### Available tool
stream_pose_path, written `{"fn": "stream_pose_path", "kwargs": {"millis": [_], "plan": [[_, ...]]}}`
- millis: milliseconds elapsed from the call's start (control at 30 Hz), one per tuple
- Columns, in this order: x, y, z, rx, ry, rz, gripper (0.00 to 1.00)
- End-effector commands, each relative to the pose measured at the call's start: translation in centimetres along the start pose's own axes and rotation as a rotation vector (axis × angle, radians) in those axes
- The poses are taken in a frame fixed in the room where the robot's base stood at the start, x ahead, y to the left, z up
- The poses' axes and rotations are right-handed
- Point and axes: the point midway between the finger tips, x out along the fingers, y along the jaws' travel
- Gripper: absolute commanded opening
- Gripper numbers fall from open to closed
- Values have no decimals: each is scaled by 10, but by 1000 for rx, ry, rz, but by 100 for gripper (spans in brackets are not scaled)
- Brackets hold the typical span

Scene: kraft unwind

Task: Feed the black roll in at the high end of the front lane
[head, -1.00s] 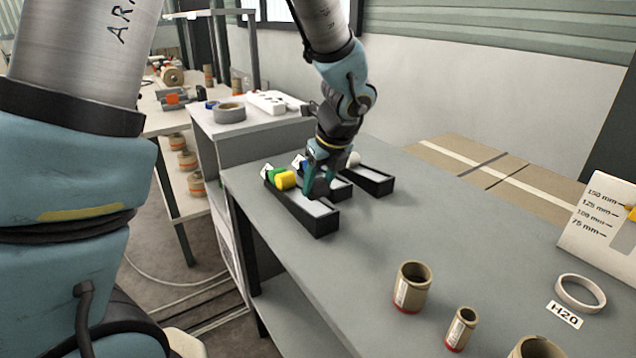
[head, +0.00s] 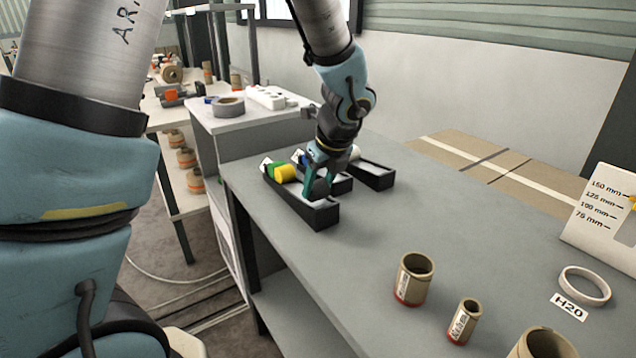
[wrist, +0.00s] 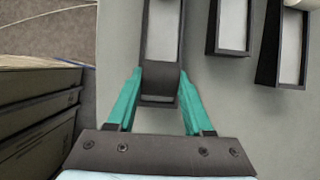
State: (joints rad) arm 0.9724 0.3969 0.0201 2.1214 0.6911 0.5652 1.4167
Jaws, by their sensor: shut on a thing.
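My gripper (head: 317,192) is shut on the black roll (wrist: 158,79), a dark piece between the teal fingertips in the wrist view. In the head view the fingers mostly hide it. The front lane (head: 320,217) is a black-walled tray with a pale floor. A yellow roll (head: 285,173) and a green roll (head: 274,168) sit toward its far left end. My gripper is over its near right end, and the black roll overlaps that end in the wrist view. I cannot tell whether the roll touches the lane floor.
A middle lane and a back lane (head: 377,181) lie behind, the back one with a white roll (head: 355,153). Cardboard cores (head: 413,279), a pale ring (head: 585,287) and a size gauge (head: 603,215) stand to the right. The table between is clear.

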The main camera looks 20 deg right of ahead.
Motion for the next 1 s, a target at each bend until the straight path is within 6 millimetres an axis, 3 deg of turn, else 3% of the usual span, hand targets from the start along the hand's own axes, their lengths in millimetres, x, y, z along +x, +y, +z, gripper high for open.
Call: {"fn": "stream_pose_path", "kwargs": {"millis": [400,433,700,900,1000], "plan": [[5,0,-2,0,0,0,0],[5,0,-2,0,0,0,55],[5,0,-2,0,0,0,85],[5,0,-2,0,0,0,87],[5,0,-2,0,0,0,99]]}}
